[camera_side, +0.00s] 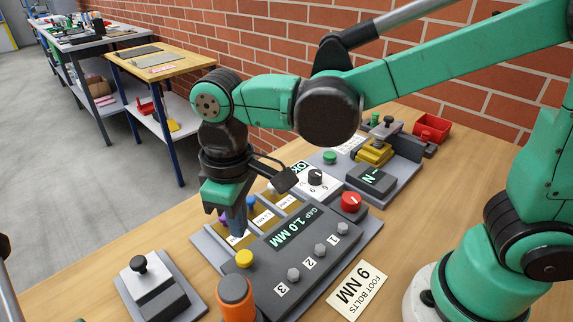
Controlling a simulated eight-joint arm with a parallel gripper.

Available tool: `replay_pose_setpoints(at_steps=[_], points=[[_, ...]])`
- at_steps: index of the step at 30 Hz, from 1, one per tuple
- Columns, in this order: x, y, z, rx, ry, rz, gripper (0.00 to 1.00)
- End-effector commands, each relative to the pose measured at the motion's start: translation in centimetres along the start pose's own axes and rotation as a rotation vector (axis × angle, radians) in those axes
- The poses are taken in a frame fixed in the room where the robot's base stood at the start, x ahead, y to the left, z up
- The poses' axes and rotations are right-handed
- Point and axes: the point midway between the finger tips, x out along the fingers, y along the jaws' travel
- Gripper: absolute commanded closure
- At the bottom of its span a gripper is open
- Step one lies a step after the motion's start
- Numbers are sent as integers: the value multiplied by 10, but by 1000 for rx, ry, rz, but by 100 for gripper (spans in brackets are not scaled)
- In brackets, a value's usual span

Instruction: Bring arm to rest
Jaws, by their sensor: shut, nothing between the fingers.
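My teal and black arm reaches in from the right, over the wooden table (408,120). My gripper (238,226) points down at the left side of the grey panel with the "GAP 1.0 MM" display (287,229). The gripper is shut with nothing held. Its tips are low, close to the yellow labelled slots (264,216) and behind the yellow button (244,258). I cannot tell whether the tips touch anything. Small purple and blue pieces show beside the fingers, partly hidden by them.
An orange handle (235,292) and a black-knobbed block (152,285) stand in front. A "9 NM" card (357,288) lies flat.

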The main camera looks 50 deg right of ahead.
Motion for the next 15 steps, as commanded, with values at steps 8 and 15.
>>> replay_pose_setpoints(at_steps=[8, 15], points=[[-1, 4, 1, 12, 13, 0, 100], [-19, 54, 27, 190, 213, 20, 100]])
